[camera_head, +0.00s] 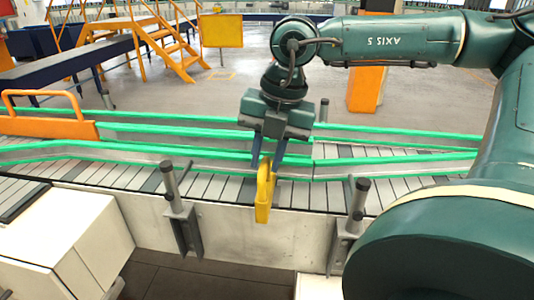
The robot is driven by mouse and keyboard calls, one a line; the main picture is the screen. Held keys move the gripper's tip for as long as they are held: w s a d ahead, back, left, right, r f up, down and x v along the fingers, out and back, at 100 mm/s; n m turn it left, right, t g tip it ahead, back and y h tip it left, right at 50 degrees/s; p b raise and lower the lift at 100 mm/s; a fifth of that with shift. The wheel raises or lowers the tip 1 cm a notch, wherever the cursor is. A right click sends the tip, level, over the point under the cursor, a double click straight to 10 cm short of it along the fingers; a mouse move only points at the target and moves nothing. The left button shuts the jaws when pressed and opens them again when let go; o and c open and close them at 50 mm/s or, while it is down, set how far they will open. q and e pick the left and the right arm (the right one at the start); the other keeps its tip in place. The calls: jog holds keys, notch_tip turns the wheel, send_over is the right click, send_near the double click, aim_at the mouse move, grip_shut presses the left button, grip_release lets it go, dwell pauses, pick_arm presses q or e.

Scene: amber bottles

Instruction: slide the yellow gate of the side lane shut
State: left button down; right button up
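The yellow gate (264,200) is a narrow upright plate with a loop at its top. It stands at the near edge of the slatted conveyor, close to the middle of the view. My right gripper (266,162) reaches down from above with its two blue fingers on either side of the gate's upper part. No gap shows between the fingers and the gate, so it looks shut on it. Part of the gate's top is hidden by the fingers. My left gripper is out of view. No bottles show clearly.
Green-edged guide rails (170,150) run along the conveyor. An orange plate with a loop handle (45,128) stands at the left. Dark posts (170,180) on brackets rise along the near side. A white cabinet (60,235) fills the lower left.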

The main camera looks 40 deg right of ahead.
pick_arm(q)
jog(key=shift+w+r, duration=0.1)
pick_arm(e)
grip_shut()
jog(key=w+d, duration=0.2)
jog(key=w+d+b, duration=0.1)
jog(key=d, duration=0.1)
jog(key=shift+w+d, duration=0.25)
jog(key=shift+w, duration=0.1)
jog(key=shift+w+d+r, duration=0.1)
jog(key=shift+w+d, duration=0.1)
jog(key=shift+d, duration=0.1)
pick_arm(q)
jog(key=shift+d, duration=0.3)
